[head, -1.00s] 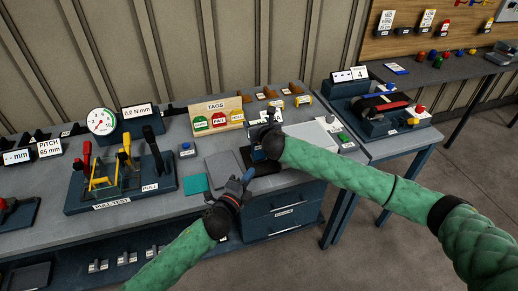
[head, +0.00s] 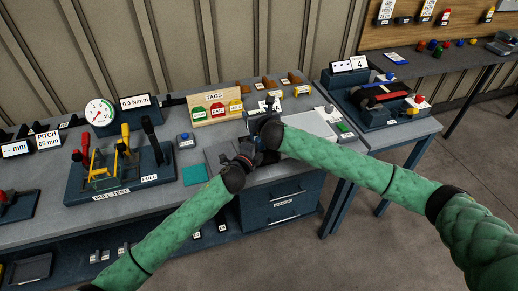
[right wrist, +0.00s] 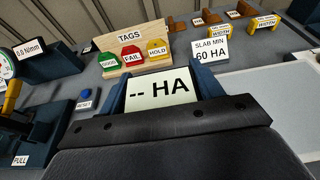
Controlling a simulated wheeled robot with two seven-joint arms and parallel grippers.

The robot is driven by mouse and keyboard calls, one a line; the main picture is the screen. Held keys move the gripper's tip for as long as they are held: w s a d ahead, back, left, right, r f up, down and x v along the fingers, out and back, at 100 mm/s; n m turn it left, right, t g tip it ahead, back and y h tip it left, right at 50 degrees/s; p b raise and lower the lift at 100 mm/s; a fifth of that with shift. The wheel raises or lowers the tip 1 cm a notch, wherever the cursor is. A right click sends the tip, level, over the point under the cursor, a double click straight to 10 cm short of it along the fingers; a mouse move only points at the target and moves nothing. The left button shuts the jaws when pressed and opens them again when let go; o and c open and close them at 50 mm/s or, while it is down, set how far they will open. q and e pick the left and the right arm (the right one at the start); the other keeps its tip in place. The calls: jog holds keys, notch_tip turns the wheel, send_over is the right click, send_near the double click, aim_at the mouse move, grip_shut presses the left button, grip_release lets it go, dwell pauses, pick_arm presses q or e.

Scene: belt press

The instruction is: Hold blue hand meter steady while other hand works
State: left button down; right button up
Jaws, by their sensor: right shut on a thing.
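The blue hand meter (right wrist: 160,92) shows in the right wrist view, with its pale screen reading "-- HA". My right gripper (head: 256,124) is shut on it above the bench; in the head view the gripper and wrist hide most of the meter. My left gripper (head: 257,156) is just in front of and below the right one, close to it. Its fingertips are small and partly hidden, so I cannot tell whether it is open or shut, or whether it touches the meter.
The tags stand (head: 213,110) with green, red and yellow tags is behind the grippers. A "SLAB MIN 60 HA" sign (right wrist: 210,50) stands behind the meter. The pull test rig (head: 118,175) is to the left, a pale plate (head: 312,122) to the right. A teal pad (head: 195,174) lies nearby.

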pick_arm(q)
jog(key=shift+w+a, duration=0.2)
jog(key=shift+w, duration=0.45)
jog(key=shift+w, duration=0.1)
jog(key=shift+w+a, duration=0.35)
jog(key=shift+w, duration=0.5)
pick_arm(e)
jog(key=shift+f, duration=0.1)
jog(key=shift+s, duration=0.1)
pick_arm(q)
send_near(256, 135)
jog(key=s+d+r, duration=0.2)
jog(key=s, duration=0.4)
pick_arm(e)
jog(key=shift+f, duration=0.1)
pick_arm(q)
jog(key=shift+a, duration=0.15)
